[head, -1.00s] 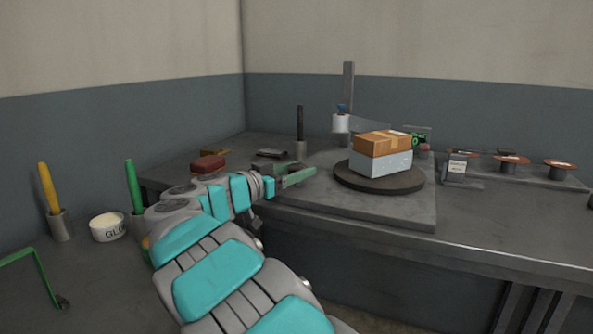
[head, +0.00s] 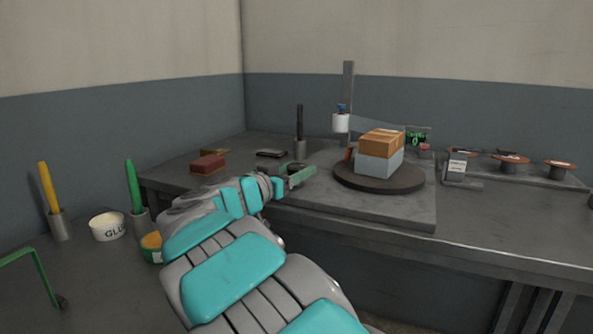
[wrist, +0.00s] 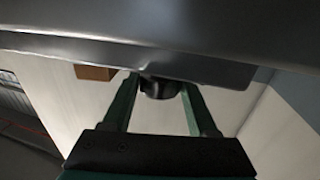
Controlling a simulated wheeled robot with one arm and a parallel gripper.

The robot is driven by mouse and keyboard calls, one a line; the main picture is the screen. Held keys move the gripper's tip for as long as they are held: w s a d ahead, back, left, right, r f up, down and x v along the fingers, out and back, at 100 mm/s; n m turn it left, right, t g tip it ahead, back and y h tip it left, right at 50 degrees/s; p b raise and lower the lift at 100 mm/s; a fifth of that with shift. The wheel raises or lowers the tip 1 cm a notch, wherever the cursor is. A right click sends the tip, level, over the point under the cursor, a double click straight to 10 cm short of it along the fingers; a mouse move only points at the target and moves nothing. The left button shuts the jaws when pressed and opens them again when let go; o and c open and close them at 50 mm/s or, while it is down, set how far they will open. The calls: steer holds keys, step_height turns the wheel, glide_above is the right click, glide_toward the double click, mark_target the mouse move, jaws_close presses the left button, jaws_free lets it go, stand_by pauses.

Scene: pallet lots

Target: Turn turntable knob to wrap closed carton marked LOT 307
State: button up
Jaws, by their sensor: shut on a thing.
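A brown carton (head: 381,143) with a pale grey, film-like lower part sits on the dark round turntable (head: 380,180). I cannot read a lot number on it. A strip of film (head: 368,126) runs between the white roll (head: 341,123) on the post and the carton. My gripper (head: 303,175), with green fingers, is at the front left of the turntable's base plate. In the wrist view its two fingers (wrist: 161,95) stand either side of a dark round knob (wrist: 160,88) under a dark slab and are shut on it. The knob is hidden in the head view.
A red-brown block (head: 208,164) and a dark upright rod (head: 299,128) stand left of the turntable. Spools (head: 511,160) and a small label stand (head: 457,165) are on the right. A glue tub (head: 107,227) and a green stick (head: 132,184) are near my arm.

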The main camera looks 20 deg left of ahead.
steer(key=n+y, duration=0.2)
steer(key=y, duration=0.1)
steer(key=shift+d+t+b, duration=0.2)
steer(key=shift+t+b, duration=0.1)
steer(key=shift+b, duration=0.05)
steer(key=n+y+b, duration=0.1)
steer(key=y, duration=0.1)
steer(key=n+y+b, duration=0.1)
steer(key=y+b, duration=0.1)
steer(key=shift+f+n, duration=0.2)
steer(key=shift+n, duration=0.1)
steer(key=n+y+b, duration=0.1)
steer(key=y+b, duration=0.1)
steer(key=b, duration=0.1)
steer(key=n+g+y+b, duration=0.1)
steer(key=y+b, duration=0.1)
steer(key=b, duration=0.2)
steer(key=shift+f+n, duration=0.15)
steer(key=shift+n, duration=0.25)
steer(key=n+g+y+b, duration=0.1)
steer(key=y+b, duration=0.1)
steer(key=b, duration=0.1)
steer(key=shift+r+b, duration=0.2)
steer(key=shift+b, duration=0.1)
steer(key=shift+r+n+y+b, duration=0.3)
steer(key=shift+n+y, duration=0.1)
steer(key=shift+y, duration=0.1)
steer(key=o, duration=1.4)
steer(key=shift+f, duration=0.1)
steer(key=shift+c, duration=0.2)
